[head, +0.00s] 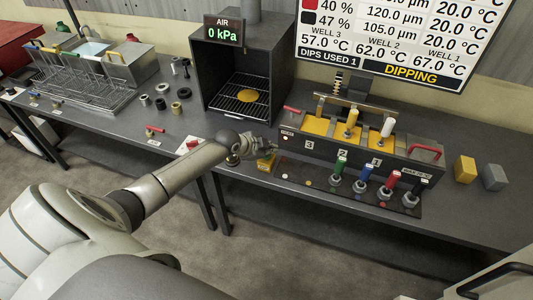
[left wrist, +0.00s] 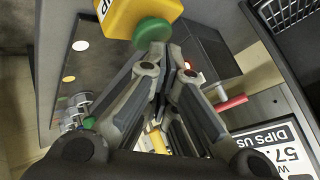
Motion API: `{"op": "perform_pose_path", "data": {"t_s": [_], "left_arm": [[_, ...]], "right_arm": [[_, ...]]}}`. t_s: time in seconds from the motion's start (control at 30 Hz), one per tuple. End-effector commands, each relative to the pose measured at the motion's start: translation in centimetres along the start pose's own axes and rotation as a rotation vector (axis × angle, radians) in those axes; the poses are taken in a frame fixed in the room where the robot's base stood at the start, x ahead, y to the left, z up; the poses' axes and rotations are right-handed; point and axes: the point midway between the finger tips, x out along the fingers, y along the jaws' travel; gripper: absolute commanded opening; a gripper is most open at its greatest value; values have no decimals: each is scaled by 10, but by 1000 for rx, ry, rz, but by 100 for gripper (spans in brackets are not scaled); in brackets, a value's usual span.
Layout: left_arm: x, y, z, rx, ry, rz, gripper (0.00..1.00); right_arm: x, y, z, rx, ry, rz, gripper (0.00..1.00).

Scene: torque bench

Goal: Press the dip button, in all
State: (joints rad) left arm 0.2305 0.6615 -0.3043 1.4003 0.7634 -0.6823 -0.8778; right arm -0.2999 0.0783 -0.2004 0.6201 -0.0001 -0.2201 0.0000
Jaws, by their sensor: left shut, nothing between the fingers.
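The dip button is a green mushroom cap (left wrist: 154,31) on a yellow box (left wrist: 130,14) in the left wrist view. The yellow box also shows in the head view (head: 266,163), on the bench's front edge left of the wax tank; its cap is hidden there by my gripper. My left gripper (head: 272,147) is shut and empty, right over the box. In the left wrist view its closed fingertips (left wrist: 167,48) are at the green cap's edge; I cannot tell whether they touch it. My right gripper is not in view.
The tank (head: 340,152) with numbered wells and colored handles stands right of the box. An oven-like chamber (head: 241,75) stands behind. A red button (head: 193,144) lies left of my wrist. The wall screen (head: 400,40) reads "DIPS USED 1" and "DIPPING".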

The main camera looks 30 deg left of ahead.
Motion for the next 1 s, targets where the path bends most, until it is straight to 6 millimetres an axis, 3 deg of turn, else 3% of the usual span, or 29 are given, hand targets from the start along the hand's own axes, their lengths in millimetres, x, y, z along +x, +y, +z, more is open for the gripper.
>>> {"op": "perform_pose_path", "data": {"t_s": [0.1, 0.57, 1.0], "left_arm": [[-7, -5, -5, 0, 0, 0, 0], [-10, -8, -8, 0, 2, -1, 0], [-40, -29, -29, 1, 1, -1, 0]], "right_arm": [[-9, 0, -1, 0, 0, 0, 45], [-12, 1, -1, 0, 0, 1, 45], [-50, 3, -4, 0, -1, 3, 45]]}}
